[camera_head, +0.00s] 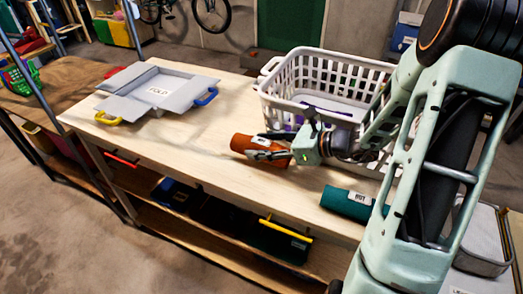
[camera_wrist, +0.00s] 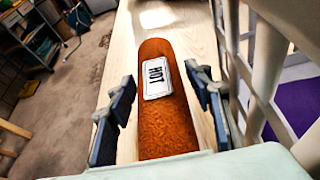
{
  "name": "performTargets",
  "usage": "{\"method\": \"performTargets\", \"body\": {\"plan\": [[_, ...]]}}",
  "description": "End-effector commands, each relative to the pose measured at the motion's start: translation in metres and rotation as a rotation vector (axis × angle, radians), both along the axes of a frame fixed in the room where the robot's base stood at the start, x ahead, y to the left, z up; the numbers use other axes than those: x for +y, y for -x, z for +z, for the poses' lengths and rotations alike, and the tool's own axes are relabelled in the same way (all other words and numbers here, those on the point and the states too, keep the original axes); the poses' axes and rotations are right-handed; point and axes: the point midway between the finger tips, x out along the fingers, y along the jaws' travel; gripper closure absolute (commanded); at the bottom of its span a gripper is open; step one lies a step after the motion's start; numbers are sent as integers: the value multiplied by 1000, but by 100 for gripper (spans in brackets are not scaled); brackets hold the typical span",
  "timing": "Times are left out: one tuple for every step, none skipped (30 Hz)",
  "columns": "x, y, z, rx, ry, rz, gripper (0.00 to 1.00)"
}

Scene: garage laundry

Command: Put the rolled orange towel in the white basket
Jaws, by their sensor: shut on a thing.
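The rolled orange towel (camera_head: 243,145) lies near the middle of the wooden table, left of the basket. In the wrist view the towel (camera_wrist: 165,120) runs lengthwise between the fingers, with a white label reading HOT. My gripper (camera_head: 262,147) reaches in from the right, and its dark fingers (camera_wrist: 160,105) flank the towel, shut on it. The towel appears at table height. The white basket (camera_head: 300,125) stands upright at the back right of the table, with white and purple things inside. Its front right part is hidden behind my arm.
A rolled green towel (camera_head: 347,202), labelled HOT, lies at the table's front right. A grey folding board (camera_head: 158,92) marked FOLD lies at the left. The tabletop between board and orange towel is clear. A lower shelf (camera_head: 165,222) holds dark bins.

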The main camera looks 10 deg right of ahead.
Motion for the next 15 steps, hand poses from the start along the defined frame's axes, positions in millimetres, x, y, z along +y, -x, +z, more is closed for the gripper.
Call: {"method": "performTargets", "body": {"plan": [[0, 0, -9, 2, -4, -1, 84], [0, 0, -13, 3, -4, -1, 84], [0, 0, -16, 1, -3, 0, 84], [0, 0, -18, 0, -2, 0, 84], [0, 0, -18, -1, -2, 0, 84], [0, 0, -18, -1, -2, 0, 84], [0, 0, -18, -2, -1, 0, 84], [0, 0, -17, -2, -1, 0, 84], [0, 0, -17, -2, -1, 0, 84], [0, 0, -17, -2, -1, 0, 84], [0, 0, -18, -2, -1, 0, 84], [0, 0, -19, -2, -1, 0, 84], [0, 0, -20, -1, 0, 0, 84], [0, 0, -21, -1, -1, 0, 84], [0, 0, -23, -1, -1, 0, 84]]}}
